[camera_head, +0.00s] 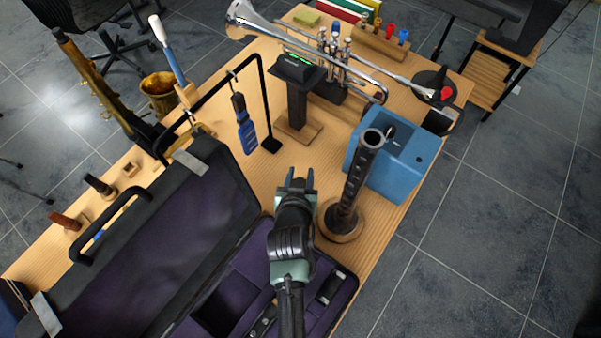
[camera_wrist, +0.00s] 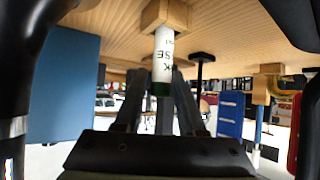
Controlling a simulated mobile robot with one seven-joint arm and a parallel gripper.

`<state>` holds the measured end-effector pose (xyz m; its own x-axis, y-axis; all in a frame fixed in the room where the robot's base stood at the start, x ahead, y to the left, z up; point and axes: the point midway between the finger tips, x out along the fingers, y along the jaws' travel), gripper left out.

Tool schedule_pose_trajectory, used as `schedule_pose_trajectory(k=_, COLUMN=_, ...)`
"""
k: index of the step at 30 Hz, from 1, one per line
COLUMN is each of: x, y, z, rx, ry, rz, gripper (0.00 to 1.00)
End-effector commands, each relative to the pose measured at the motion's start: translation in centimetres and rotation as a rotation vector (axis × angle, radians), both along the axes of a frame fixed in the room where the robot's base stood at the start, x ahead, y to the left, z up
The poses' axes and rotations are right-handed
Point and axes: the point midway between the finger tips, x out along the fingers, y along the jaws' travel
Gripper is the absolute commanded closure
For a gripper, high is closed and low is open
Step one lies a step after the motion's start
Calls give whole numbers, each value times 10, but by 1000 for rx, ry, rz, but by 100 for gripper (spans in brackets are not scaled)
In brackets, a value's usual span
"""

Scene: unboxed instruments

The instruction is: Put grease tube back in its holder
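The grease tube (camera_wrist: 164,50) is white with green lettering and a green end. It shows in the wrist view, which is upside down. It runs straight into, or right in front of, a small wooden block (camera_wrist: 177,14) on the tabletop; I cannot tell how deep it sits. My gripper (camera_wrist: 160,80) has a finger on each side of the tube, near its green end. Whether the fingers press on it is unclear.
A black woodwind on a round stand (camera_head: 342,222) rises close to the right, before a blue box (camera_head: 404,152). An open case (camera_head: 176,245) lies left and below. A wooden-based post (camera_head: 297,108) stands beyond.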

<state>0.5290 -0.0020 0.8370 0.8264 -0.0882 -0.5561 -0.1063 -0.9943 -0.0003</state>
Motion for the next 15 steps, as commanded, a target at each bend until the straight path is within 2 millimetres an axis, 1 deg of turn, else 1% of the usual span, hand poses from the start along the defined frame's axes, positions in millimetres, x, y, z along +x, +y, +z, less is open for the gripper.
schedule_pose_trajectory(k=1, x=0, y=0, z=0, rx=0, ry=0, rz=0, gripper=50)
schedule_pose_trajectory(k=2, x=0, y=0, z=0, rx=0, ry=0, rz=0, gripper=44)
schedule_pose_trajectory(k=3, x=0, y=0, z=0, rx=0, ry=0, rz=0, gripper=44)
schedule_pose_trajectory(k=11, x=-1, y=0, z=0, rx=0, ry=0, rz=0, gripper=44)
schedule_pose_trajectory(k=15, x=-7, y=1, z=4, rx=0, ry=0, rz=0, gripper=44)
